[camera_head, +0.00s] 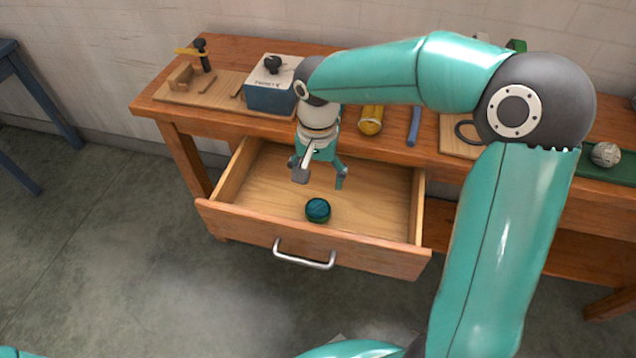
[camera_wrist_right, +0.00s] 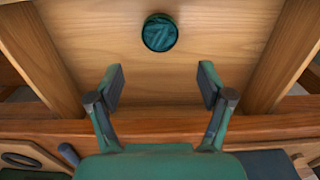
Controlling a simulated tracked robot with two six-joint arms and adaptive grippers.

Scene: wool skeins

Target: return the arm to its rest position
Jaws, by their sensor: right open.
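My right gripper (camera_head: 321,178) is open and empty, pointing down over the open drawer (camera_head: 268,182). Its two fingers stand apart in the right wrist view (camera_wrist_right: 162,82). A dark teal-green wool skein (camera_head: 318,210) lies on the drawer floor near the front panel, and it also shows in the right wrist view (camera_wrist_right: 160,32) beyond the fingertips. The gripper is apart from the skein. My right arm reaches in from the lower right and hides part of the bench. My left gripper is not in view.
The wooden bench (camera_head: 225,52) carries a blue-and-white box (camera_head: 272,92), a yellow roll (camera_head: 371,120), a blue bar (camera_head: 414,126) and a clamp on a board at the left. A grey ball (camera_head: 605,154) sits on a green mat at the right.

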